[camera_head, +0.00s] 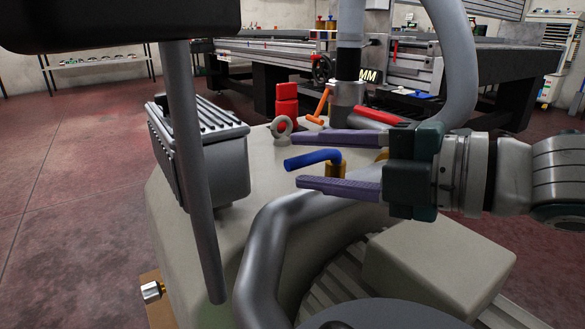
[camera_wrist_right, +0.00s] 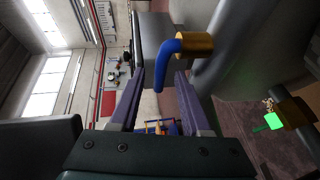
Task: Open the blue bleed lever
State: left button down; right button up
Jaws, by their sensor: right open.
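The blue bleed lever (camera_head: 313,159) is a bent blue handle on a brass fitting (camera_head: 336,170), on top of the pale pump housing (camera_head: 265,185). My right gripper (camera_head: 282,161) comes in from the right with its two purple fingers open. In the head view, the lever lies between the fingers, with no clear contact. In the right wrist view, the lever (camera_wrist_right: 168,62) hangs from its brass fitting (camera_wrist_right: 194,44), its free end between the open fingertips (camera_wrist_right: 160,76). My left gripper is not in view.
An orange handle (camera_head: 319,107), a red handle (camera_head: 380,116), a red block (camera_head: 287,100) and a grey lifting eye (camera_head: 281,128) stand close behind. A thick grey pipe (camera_head: 275,230) curves in front. A dark finned box (camera_head: 205,150) is at left.

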jog(key=b+x, duration=0.1)
jog(key=x, duration=0.3)
jog(key=shift+w+a+f+b, duration=0.1)
jog(key=shift+w+a+b, duration=0.15)
jog(key=shift+a+b, duration=0.1)
jog(key=shift+c, duration=0.4)
grip_shut()
dwell(0.7)
